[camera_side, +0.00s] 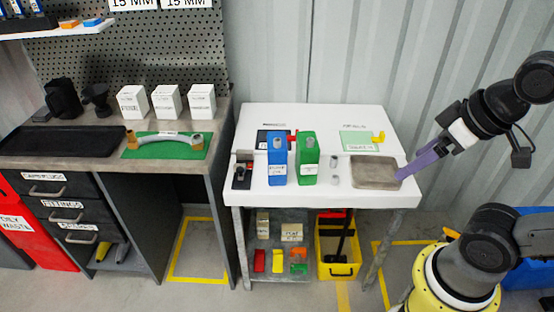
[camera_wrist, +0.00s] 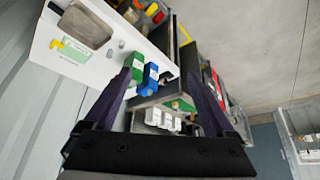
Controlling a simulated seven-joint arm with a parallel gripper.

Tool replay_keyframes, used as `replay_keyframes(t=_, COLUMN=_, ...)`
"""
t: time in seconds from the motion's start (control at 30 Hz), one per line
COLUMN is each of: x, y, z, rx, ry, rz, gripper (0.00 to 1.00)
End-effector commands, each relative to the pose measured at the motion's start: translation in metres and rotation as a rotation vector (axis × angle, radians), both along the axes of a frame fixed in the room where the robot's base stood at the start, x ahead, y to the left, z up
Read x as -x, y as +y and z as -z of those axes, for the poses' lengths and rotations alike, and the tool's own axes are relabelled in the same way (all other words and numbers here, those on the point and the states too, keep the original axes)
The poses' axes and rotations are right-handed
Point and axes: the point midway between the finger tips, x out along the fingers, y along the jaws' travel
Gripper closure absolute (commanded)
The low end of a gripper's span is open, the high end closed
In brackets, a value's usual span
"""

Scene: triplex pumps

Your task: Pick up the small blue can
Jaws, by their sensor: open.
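The small blue can (camera_side: 277,160) stands upright on the white table with a pale label on its front. A green can (camera_side: 307,160) stands close to its right. My gripper (camera_side: 402,175) is at the table's right side, by the metal tray, well to the right of the blue can. In the wrist view the blue can (camera_wrist: 151,77) and the green can (camera_wrist: 134,64) appear between the two spread purple fingers (camera_wrist: 160,80), at a distance. My gripper is open and holds nothing. A red part behind the cans is partly hidden.
The shallow metal tray (camera_side: 375,172) lies on the white table (camera_side: 300,117). A green card (camera_side: 358,143) with a yellow hook lies behind it. Small grey cylinders (camera_side: 334,162) stand between the green can and tray. A black-and-red device (camera_side: 242,172) sits left of the blue can.

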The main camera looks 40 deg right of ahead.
Motion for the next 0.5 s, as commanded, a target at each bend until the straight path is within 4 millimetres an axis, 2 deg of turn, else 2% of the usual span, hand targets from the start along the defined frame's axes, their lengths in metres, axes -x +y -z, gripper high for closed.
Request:
replay_keyframes(t=0.33, x=-0.005, y=0.000, z=-0.003, rx=0.000, ry=-0.025, rz=-0.001, gripper=0.00)
replay_keyframes(t=0.43, x=-0.023, y=0.004, z=-0.015, rx=-0.022, ry=-0.120, rz=0.004, gripper=0.00)
replay_keyframes(t=0.5, x=-0.045, y=0.009, z=-0.037, rx=-0.062, ry=-0.246, rz=0.016, gripper=0.00)
